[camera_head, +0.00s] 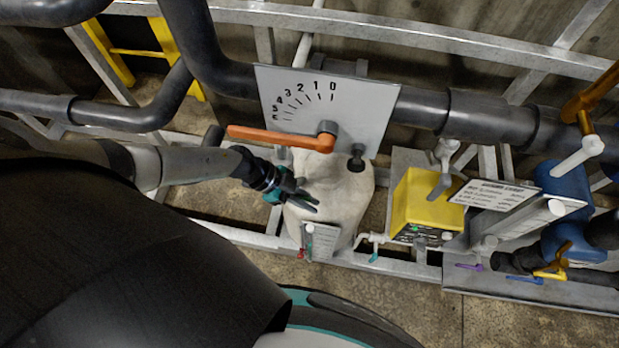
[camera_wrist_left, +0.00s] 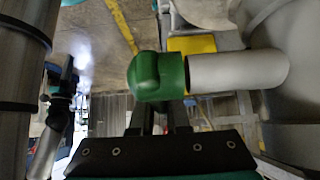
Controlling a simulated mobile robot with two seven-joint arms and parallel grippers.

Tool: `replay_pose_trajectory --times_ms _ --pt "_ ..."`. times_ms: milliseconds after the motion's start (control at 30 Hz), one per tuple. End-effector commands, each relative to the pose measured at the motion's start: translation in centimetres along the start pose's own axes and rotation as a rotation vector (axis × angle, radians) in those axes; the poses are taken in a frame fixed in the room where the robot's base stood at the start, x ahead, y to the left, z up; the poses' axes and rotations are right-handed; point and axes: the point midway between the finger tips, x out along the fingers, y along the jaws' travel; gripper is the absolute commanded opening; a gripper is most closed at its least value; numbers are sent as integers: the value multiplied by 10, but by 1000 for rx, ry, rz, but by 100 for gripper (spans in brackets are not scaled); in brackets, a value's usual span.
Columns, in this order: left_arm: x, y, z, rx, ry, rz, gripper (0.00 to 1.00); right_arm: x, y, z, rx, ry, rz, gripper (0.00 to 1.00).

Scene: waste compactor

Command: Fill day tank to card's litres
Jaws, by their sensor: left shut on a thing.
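My left gripper (camera_head: 308,197) is at the pale tank's left front side, below the orange lever (camera_head: 280,137). In the left wrist view a green rounded cap (camera_wrist_left: 158,76) on a light grey bar (camera_wrist_left: 238,70) lies just ahead of its dark fingers (camera_wrist_left: 160,118). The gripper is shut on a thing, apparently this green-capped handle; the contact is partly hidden. The pale tank (camera_head: 335,185) stands under the plate. A white printed card (camera_head: 495,194) lies at right, its lines too small to read.
A yellow box (camera_head: 428,200) stands right of the tank. A small tap (camera_head: 375,240) is between them. Thick dark pipes (camera_head: 480,118) run behind. A blue body (camera_head: 562,190) and a yellow-handled valve (camera_head: 552,270) are at far right. Bare floor (camera_head: 400,290) lies in front.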

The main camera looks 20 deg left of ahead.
Motion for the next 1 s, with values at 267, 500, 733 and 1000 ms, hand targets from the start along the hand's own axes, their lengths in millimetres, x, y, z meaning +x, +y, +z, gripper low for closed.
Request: replay_pose_trajectory --times_ms 267,500,733,1000 --pt "2 0 5 1 -73 0 0 -19 0 -2 -1 0 0 0" --pt "4 0 8 0 -89 -1 0 -21 0 -2 -2 -1 -1 0" --pt "4 0 8 0 -89 -1 0 -21 0 -2 -4 -1 -1 0" --pt "4 0 8 -1 -87 0 36 -21 -1 -1 -4 -2 -2 0"
